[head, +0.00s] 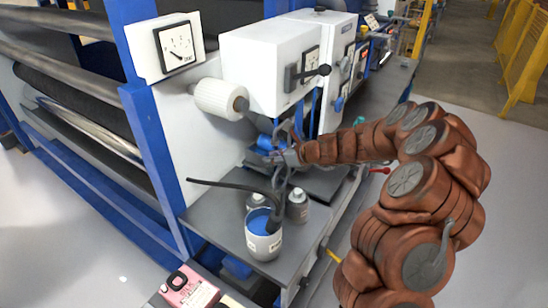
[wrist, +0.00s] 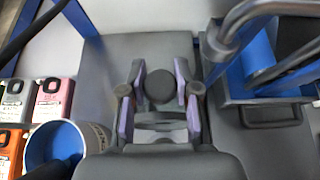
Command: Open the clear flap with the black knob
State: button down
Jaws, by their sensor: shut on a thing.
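My gripper (wrist: 160,92) is shut on a round, dark, knob-like thing, which I take to be the black knob (wrist: 160,87). It sits between the two pale purple finger pads in the wrist view. In the head view, my gripper (head: 281,160) is at the front of the machine, beside the blue tray and above the grey shelf. The knob is too small to make out there. I cannot clearly make out the clear flap in either view, nor tell how far it is open.
A white bucket with blue contents (head: 263,238) stands on the grey shelf (head: 215,215), with a black hose (head: 228,188) in it. Two grey bottles (head: 298,206) stand behind it. A white roller (head: 220,98) juts out above.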

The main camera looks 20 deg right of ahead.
jog(key=c, duration=0.8)
grip_release()
jog(key=shift+d, duration=0.1)
jog(key=v, duration=1.2)
jog(key=s+a+r+n+g, duration=0.3)
jog(key=s+a+n+g, duration=0.4)
jog(key=s+a+n, duration=0.95)
jog(key=s+d+n+g+h, duration=0.1)
jog(key=s+d+n+h, duration=0.1)
jog(key=s, duration=0.6)
jog(key=s+d+f+n+g+h, duration=0.1)
jog(key=s+d+n+h, duration=0.1)
jog(key=s+n, duration=0.3)
jog(key=s+d+n+g+h, duration=0.2)
jog(key=s+n+h, duration=0.1)
jog(key=s, duration=0.8)
jog(key=shift+s+f+n+h, duration=0.1)
jog(key=shift+f+n+h, duration=0.25)
jog(key=shift+n, duration=0.4)
